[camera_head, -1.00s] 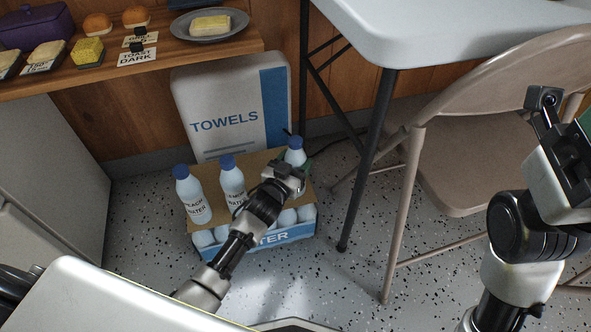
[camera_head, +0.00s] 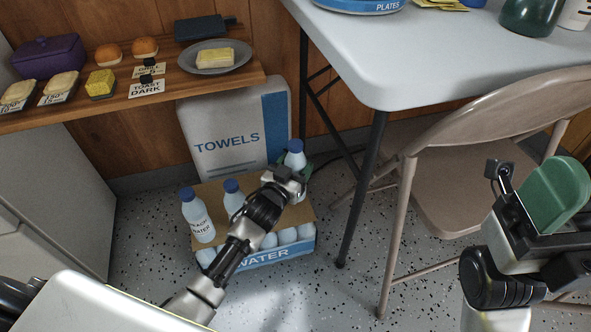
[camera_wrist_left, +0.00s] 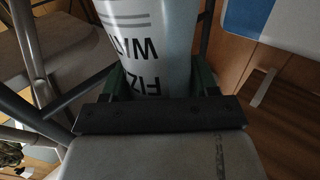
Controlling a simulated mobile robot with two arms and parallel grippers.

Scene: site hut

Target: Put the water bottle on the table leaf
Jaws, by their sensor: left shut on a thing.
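A water bottle (camera_head: 295,160) with a blue cap and pale body is in my left gripper (camera_head: 298,176), at the back right of a cardboard crate (camera_head: 275,258) marked WATER. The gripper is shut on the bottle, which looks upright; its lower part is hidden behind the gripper. In the left wrist view the bottle (camera_wrist_left: 150,45) fills the space between the green fingers. The pale grey table leaf (camera_head: 400,62) is up and to the right of the bottle. My right gripper (camera_head: 540,205) is at the right edge, apart from everything; its jaw opening is unclear.
Other bottles (camera_head: 198,215) stand in the crate. A TOWELS pack (camera_head: 230,140) stands behind it. A dark table leg (camera_head: 362,190) and a folding chair (camera_head: 470,170) are to the right. Plates (camera_head: 358,5) and a green container (camera_head: 530,15) are on the leaf; its near left is clear.

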